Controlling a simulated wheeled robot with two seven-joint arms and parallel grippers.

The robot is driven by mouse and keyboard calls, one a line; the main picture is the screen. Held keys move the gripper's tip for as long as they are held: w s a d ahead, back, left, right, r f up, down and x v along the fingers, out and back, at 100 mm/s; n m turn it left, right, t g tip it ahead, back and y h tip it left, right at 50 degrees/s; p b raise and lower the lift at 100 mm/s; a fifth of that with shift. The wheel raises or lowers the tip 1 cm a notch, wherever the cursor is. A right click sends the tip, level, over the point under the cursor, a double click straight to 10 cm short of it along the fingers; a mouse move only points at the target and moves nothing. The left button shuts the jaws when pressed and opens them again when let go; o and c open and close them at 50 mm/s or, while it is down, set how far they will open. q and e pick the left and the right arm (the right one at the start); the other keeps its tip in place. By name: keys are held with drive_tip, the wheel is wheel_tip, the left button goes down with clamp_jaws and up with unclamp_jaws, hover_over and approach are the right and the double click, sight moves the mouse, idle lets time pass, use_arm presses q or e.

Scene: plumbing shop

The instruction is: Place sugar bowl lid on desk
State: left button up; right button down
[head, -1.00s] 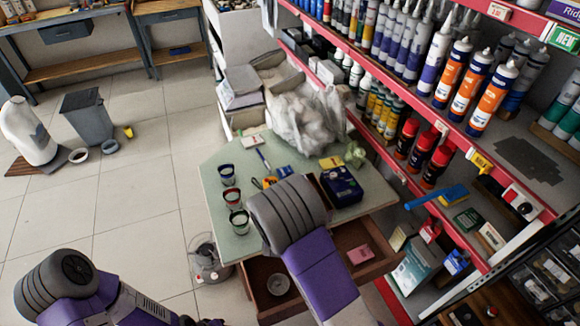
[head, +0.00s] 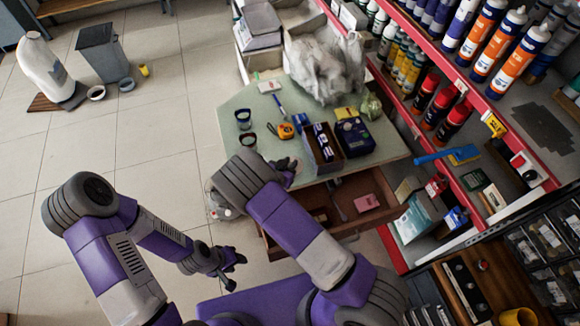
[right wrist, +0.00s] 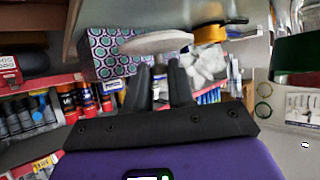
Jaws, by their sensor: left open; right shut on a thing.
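The sugar bowl lid (right wrist: 157,42), a pale, flat round disc, is between the fingertips of my right gripper (right wrist: 160,68) in the right wrist view. The gripper is shut on it. In the head view my right gripper (head: 289,168) is at the front edge of the desk (head: 222,112), beside its open drawer; the lid cannot be made out there. The desk has a pale green top. My left gripper (head: 229,269) is open and empty, low over the floor in front of the desk.
Dark-rimmed cups (head: 247,141), an orange tape measure (head: 286,131), an open box (head: 323,150) and a dark blue box (head: 356,137) stand on the desk. The open drawer (head: 330,225) holds a pink item (head: 366,202). Red-edged shelves (head: 440,150) flank the right.

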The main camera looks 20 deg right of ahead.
drive_tip(key=shift+f, duration=1.65)
drive_tip(key=shift+f+b, duration=0.15)
drive_tip(key=shift+b, duration=0.25)
drive_tip(key=c, duration=1)
unclamp_jaws()
